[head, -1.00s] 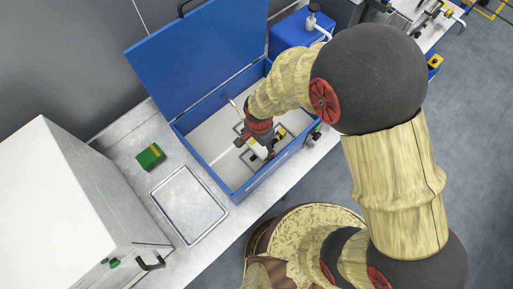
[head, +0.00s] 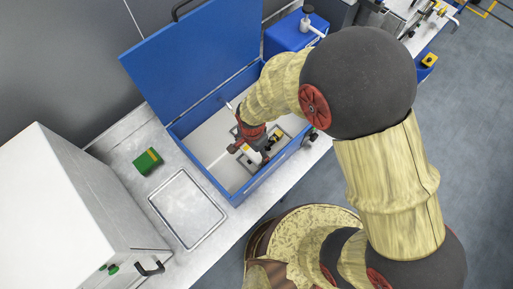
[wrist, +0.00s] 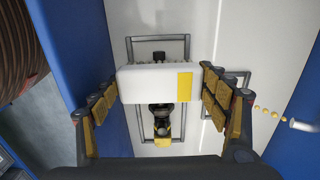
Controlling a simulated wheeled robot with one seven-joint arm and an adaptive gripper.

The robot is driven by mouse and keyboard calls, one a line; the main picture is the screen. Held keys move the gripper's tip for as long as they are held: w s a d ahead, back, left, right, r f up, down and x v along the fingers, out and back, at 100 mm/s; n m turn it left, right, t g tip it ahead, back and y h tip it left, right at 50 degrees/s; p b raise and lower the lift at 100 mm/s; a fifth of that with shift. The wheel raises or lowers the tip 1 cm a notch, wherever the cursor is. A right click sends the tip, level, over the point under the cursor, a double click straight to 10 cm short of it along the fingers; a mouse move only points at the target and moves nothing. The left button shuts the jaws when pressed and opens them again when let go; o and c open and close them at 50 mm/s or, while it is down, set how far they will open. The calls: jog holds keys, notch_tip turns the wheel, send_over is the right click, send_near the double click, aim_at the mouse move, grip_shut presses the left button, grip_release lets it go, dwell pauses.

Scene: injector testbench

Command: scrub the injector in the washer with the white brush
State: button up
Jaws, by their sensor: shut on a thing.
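The washer is an open blue box (head: 222,187) with a pale inside, its lid (head: 195,55) raised. My gripper (head: 249,147) is down inside it, shut on the white brush (head: 252,155). In the wrist view the brush (wrist: 145,86) is a white block with a yellow patch, held crosswise between both fingers. The injector (wrist: 161,125), black with a yellow end, lies below the brush in that view. The brush hides part of it. Whether brush and injector touch, I cannot tell.
Metal frames (wrist: 148,48) lie on the washer floor. A white machine (head: 75,215) stands further left. A blue container (head: 288,38) with a pump top stands behind.

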jog(key=shift+w+d+f, duration=0.1)
jog(key=shift+w+d, duration=0.9)
jog(key=shift+w, duration=0.1)
jog(key=shift+w+d, duration=0.2)
jog(key=c, duration=0.3)
jog(key=shift+s+a, duration=1.25)
jog(key=shift+s, duration=0.1)
jog(key=shift+w+d, duration=1.2)
jog(key=shift+w, duration=0.2)
jog(key=shift+s+a, duration=1.2)
jog(key=shift+s, duration=0.2)
jog(key=shift+w+d, duration=1.2)
jog(key=shift+w, duration=0.2)
jog(key=shift+s+a, duration=1.2)
jog(key=shift+s, duration=0.2)
jog(key=shift+w+d, duration=1.25)
jog(key=shift+w, duration=0.15)
